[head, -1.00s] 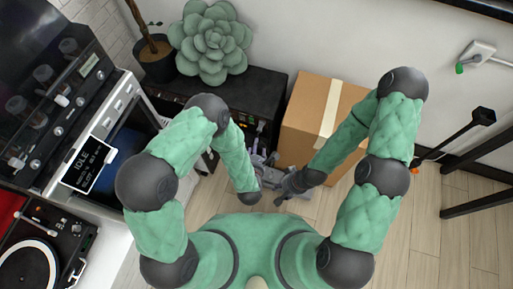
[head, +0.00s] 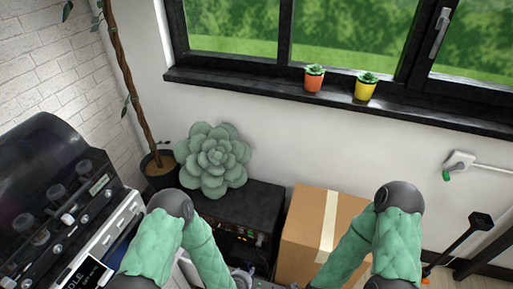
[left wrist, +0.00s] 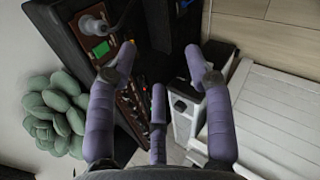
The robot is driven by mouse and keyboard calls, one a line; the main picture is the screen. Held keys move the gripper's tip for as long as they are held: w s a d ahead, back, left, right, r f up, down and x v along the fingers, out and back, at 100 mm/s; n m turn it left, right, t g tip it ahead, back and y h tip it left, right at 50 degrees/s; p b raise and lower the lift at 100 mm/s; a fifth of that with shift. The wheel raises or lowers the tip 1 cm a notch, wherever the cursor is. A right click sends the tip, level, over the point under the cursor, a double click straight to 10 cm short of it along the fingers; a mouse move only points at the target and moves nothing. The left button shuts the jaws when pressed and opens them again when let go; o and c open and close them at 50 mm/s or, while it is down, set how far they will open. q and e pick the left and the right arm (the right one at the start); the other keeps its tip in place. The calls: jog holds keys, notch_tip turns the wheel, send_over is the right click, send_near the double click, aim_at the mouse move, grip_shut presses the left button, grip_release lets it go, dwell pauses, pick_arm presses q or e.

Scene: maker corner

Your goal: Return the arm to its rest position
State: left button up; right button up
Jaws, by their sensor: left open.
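My left arm (head: 207,252) comes in from the left in the head view and points down toward the front of the black cabinet. My left gripper (head: 243,276) shows only in part at the bottom edge. In the left wrist view, my left gripper (left wrist: 160,62) has its purple fingers spread apart with nothing between them. My right arm (head: 345,258) hangs in front of the cardboard box, and its gripper is below the picture.
A black cabinet (head: 240,205) carries a green succulent (head: 212,160). A cardboard box (head: 305,225) stands to its right. A coffee machine (head: 45,190) is at left. Two small pots, orange (head: 313,80) and yellow (head: 365,88), stand on the windowsill (head: 430,100).

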pick_arm(q)
jog(key=s+a+r+m+g+h+p, duration=0.1)
jog(key=s+a+r+m+g+p, duration=0.1)
jog(key=s+m, duration=0.4)
jog(key=s+a+r+m+g+h+p, duration=0.1)
jog(key=s+m+g, duration=0.4)
jog(key=m, duration=0.5)
jog(key=shift+s+a+r+p, duration=0.4)
jog(key=shift+s+a+r, duration=0.35)
jog(key=shift+a, duration=0.45)
